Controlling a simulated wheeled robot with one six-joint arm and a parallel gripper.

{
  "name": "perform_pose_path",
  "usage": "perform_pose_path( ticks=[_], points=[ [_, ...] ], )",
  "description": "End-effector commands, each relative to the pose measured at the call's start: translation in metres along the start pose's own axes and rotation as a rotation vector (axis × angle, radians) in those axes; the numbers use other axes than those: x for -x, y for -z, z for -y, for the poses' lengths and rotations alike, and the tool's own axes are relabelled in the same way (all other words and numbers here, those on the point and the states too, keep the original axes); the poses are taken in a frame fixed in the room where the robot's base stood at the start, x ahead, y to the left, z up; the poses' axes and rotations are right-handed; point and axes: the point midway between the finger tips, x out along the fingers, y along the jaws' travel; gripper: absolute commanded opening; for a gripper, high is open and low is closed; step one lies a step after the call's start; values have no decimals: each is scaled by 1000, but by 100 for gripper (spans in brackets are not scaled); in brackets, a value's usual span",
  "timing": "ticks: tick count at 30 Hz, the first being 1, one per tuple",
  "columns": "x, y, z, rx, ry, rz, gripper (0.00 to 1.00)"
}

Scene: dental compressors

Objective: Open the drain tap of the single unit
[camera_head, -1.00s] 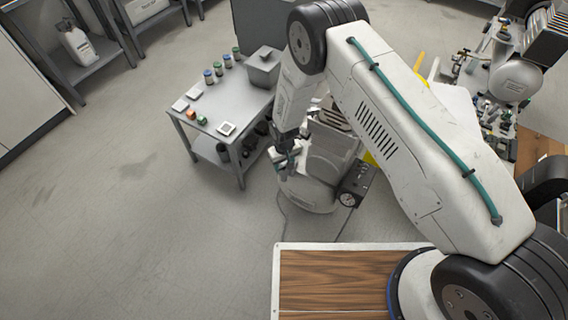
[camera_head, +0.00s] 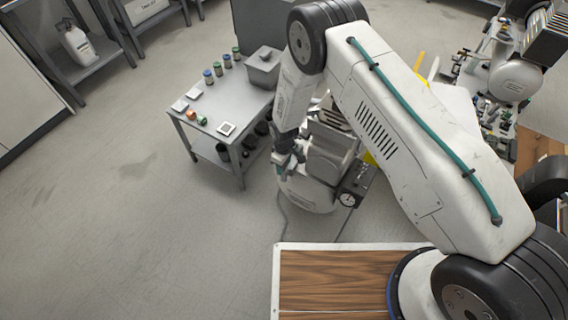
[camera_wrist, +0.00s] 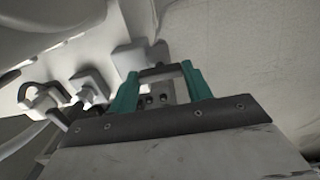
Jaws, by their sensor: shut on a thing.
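The single unit is a compressor with a pale rounded tank (camera_head: 308,195) on the floor, partly behind my arm in the head view. My gripper (camera_head: 284,160) is at the upper left side of this unit. In the wrist view, the teal fingers of my gripper (camera_wrist: 160,72) are shut on a small grey part between their tips, seemingly the drain tap. Its handle angle cannot be made out. The pale underside of the unit (camera_wrist: 45,30) fills the upper left, with grey fittings (camera_wrist: 90,85) left of the fingers.
A grey side table (camera_head: 215,105) with small jars and a lidded bin stands left of the unit. A gauge box (camera_head: 354,186) sits at its right. Another compressor (camera_head: 515,80) is at the far right. The floor (camera_head: 130,210) at left is clear.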

Motion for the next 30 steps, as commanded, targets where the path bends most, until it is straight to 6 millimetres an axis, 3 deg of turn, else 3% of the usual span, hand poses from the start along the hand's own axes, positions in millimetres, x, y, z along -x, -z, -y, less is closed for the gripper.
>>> perform_pose_path(
  ticks=[11, 12, 14, 23, 30],
  points=[
    [1, 2, -1, 4, -3, -5, 26],
    [1, 2, -1, 4, -3, -5, 57],
    [1, 2, -1, 4, -3, -5, 71],
    [2, 1, 0, 3, -1, -2, 71],
    [36, 2, -1, 4, -3, -4, 71]
  ],
)
